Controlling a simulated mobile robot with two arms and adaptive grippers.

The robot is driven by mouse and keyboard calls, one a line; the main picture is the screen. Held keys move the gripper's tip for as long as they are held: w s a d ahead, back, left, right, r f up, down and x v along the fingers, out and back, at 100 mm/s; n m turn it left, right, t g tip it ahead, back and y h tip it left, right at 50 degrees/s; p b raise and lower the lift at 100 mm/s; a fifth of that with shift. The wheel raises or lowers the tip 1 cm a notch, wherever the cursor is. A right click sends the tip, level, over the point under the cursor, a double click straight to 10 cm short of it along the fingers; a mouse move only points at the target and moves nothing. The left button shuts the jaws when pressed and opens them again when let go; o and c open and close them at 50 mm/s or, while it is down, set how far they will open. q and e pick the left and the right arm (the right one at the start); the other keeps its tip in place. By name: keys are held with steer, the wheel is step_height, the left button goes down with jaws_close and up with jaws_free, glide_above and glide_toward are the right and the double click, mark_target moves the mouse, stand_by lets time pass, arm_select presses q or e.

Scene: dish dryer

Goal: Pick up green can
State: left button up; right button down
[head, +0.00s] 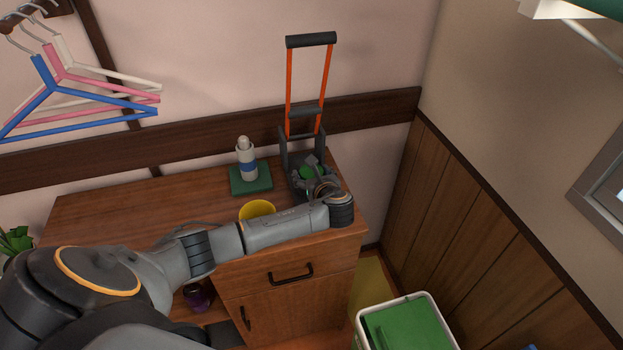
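A small green object, which looks like the green can (311,172), shows at the back right of the wooden cabinet top, at the foot of the orange-handled trolley. My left gripper (308,171) is right at it, with the arm reaching across the cabinet from the left. The wrist and grey gripper parts hide most of the green object. I cannot tell whether the fingers are closed on it or only around or beside it. My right gripper is not in view.
The trolley (325,80) with a black handle stands against the wall. A white and blue bottle (248,165) stands on a green block (262,183). A yellow cup (257,208) is close behind my forearm. A green-filled white bin (428,306) stands on the floor. The cabinet's left top is clear.

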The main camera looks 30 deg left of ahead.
arm_select(q)
steer(key=c, duration=0.3)
steer(key=shift+r, duration=0.1)
